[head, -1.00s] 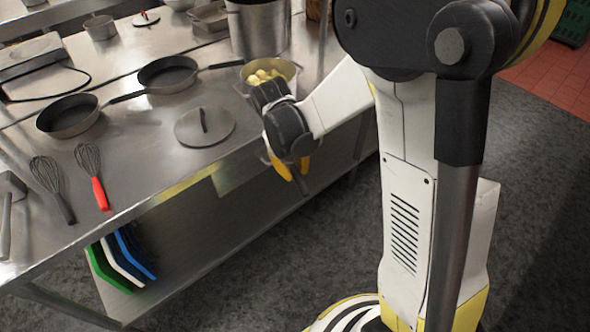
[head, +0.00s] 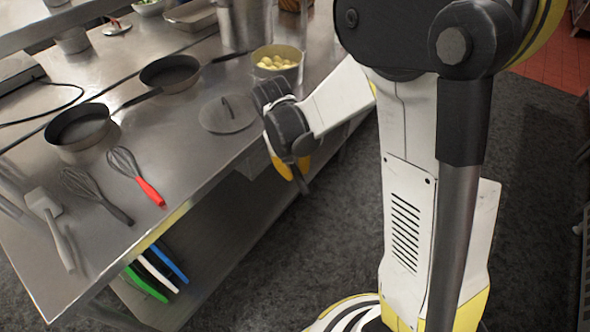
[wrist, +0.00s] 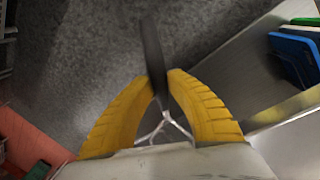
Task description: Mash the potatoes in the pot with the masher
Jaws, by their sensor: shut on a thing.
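The pot (head: 290,76) stands near the counter's right edge in the head view. Yellow potatoes (head: 277,62) lie in it. My gripper (head: 296,168) hangs over the floor beside the counter's edge, apart from the pot and nearer the camera. In the wrist view my gripper (wrist: 162,84) has its yellow fingers closed around the masher (wrist: 152,45). The masher's dark handle sticks out beyond the fingertips, and metal wire shows between the fingers. Its mashing end is mostly hidden. In the head view the handle shows as a dark end below the fingers.
The steel counter (head: 190,125) holds two black pans (head: 77,128) (head: 168,72), a flat lid (head: 228,114), two whisks (head: 136,177) (head: 97,195) and a spatula (head: 50,225). A tall steel pot (head: 243,25) stands behind the potato pot. Coloured boards (head: 157,268) stand on the lower shelf. The floor right is mostly clear.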

